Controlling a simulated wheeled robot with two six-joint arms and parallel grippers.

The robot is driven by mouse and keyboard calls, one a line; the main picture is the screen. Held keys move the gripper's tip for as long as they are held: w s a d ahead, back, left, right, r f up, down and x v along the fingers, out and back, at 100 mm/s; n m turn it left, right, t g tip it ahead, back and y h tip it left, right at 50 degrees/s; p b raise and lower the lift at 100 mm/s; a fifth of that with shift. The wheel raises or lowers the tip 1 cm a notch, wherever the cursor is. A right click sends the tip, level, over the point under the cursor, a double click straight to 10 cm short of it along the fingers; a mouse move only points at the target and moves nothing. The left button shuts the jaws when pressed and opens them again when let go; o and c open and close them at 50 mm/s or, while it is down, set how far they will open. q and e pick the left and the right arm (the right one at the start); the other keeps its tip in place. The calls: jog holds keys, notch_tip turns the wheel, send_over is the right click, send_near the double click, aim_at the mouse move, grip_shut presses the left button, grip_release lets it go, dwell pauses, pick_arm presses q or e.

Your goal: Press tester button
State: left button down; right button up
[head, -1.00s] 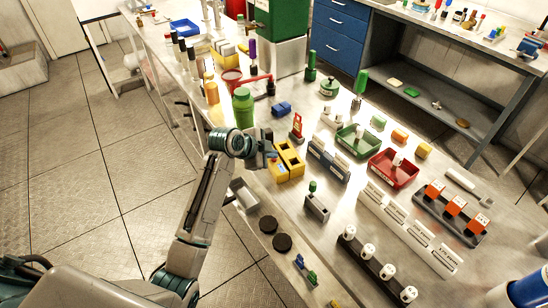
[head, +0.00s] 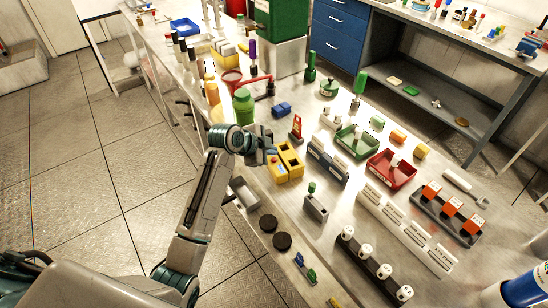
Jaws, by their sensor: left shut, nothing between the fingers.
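A yellow block-shaped device (head: 291,168) with dark openings in its top stands near the left edge of the bench; it looks like the tester. My left gripper (head: 271,152) is at the device's left end, close above or against it. Its fingers are shut and hold nothing. The button cannot be made out clearly, as the gripper covers that end. I cannot tell whether the fingertips touch it. My right gripper is not in view.
A green bottle (head: 243,107) stands just behind my left gripper, and a red cone-like stand (head: 297,129) is behind the device. A grey block with a green knob (head: 315,206) and black discs (head: 282,241) are in front. Green (head: 350,147) and red trays (head: 384,178) stand to the right.

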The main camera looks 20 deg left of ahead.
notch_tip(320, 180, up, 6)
jog(key=p, duration=0.5)
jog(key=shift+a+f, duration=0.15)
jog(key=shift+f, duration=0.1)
